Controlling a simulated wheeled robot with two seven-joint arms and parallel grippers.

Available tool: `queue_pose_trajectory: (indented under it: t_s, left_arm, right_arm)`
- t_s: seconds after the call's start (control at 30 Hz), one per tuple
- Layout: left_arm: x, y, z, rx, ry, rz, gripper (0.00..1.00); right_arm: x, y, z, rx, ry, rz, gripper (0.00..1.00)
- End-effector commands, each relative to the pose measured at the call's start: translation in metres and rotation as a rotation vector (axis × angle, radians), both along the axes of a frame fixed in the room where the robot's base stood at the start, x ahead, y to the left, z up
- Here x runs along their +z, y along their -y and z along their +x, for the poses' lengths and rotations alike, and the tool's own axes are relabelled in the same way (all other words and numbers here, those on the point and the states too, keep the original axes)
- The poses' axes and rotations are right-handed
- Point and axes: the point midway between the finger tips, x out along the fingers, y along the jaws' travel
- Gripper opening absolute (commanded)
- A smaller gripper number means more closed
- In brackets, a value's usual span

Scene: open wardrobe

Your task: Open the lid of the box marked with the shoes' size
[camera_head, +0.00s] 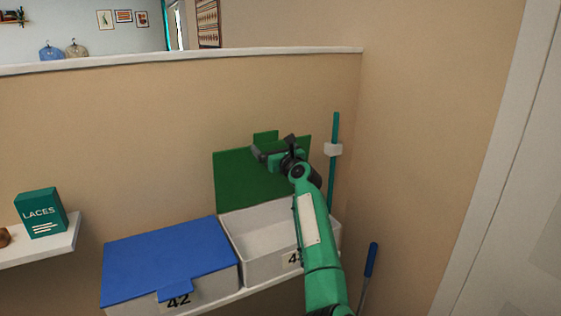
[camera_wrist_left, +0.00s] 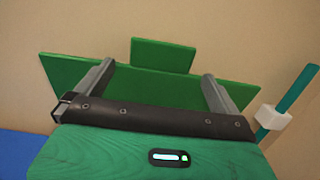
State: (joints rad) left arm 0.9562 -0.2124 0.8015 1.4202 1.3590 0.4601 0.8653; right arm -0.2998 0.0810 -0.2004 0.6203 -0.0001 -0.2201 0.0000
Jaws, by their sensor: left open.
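The box with the green lid (camera_head: 235,185) stands open on the low shelf, and its white inside (camera_head: 265,230) looks empty. The lid is raised upright near the back wall, its tab at the top. The label on this box (camera_head: 291,260) starts with a 4; my arm hides the rest. Left of it, a box with a shut blue lid (camera_head: 165,258) is marked 42 (camera_head: 179,300). My left gripper (camera_head: 266,149) is open in front of the green lid's upper part. In the left wrist view, the open fingers (camera_wrist_left: 158,75) point at the green lid; contact is unclear.
A teal LACES box (camera_head: 42,213) stands on a white shelf (camera_head: 45,246) at left. A teal pole with a white block (camera_head: 333,150) stands right of the green lid. A blue-handled tool (camera_head: 371,260) leans near the right wall.

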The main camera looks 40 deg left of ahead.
Motion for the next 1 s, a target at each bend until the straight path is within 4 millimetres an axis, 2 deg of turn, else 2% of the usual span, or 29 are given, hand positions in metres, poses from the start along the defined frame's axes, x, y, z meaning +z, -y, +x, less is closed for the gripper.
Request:
queue_pose_trajectory:
  t_s: [0.1,0.3,0.7,0.73,0.87,1.0]
  left_arm:
    - [-0.007,0.021,-0.009,0.000,0.003,-0.002,1.00]
    - [-0.009,0.044,-0.019,0.001,0.000,-0.002,1.00]
    - [-0.008,0.051,-0.023,0.002,-0.001,-0.002,1.00]
    - [-0.008,0.051,-0.023,0.002,-0.001,-0.002,0.98]
    - [-0.010,0.053,-0.023,-0.002,0.036,-0.015,0.72]
    - [-0.016,0.060,-0.024,-0.024,0.229,-0.084,0.45]
  right_arm:
    - [-0.012,0.000,0.000,0.000,0.000,0.000,0.36]
    - [-0.020,-0.001,0.000,0.000,0.000,0.001,0.36]
    - [-0.021,-0.001,0.000,-0.001,0.000,0.001,0.36]
    - [-0.021,-0.001,0.000,-0.001,0.000,0.001,0.36]
    - [-0.027,0.000,0.001,-0.001,0.001,-0.001,0.36]
    - [-0.050,-0.002,0.011,-0.002,0.009,0.001,0.36]
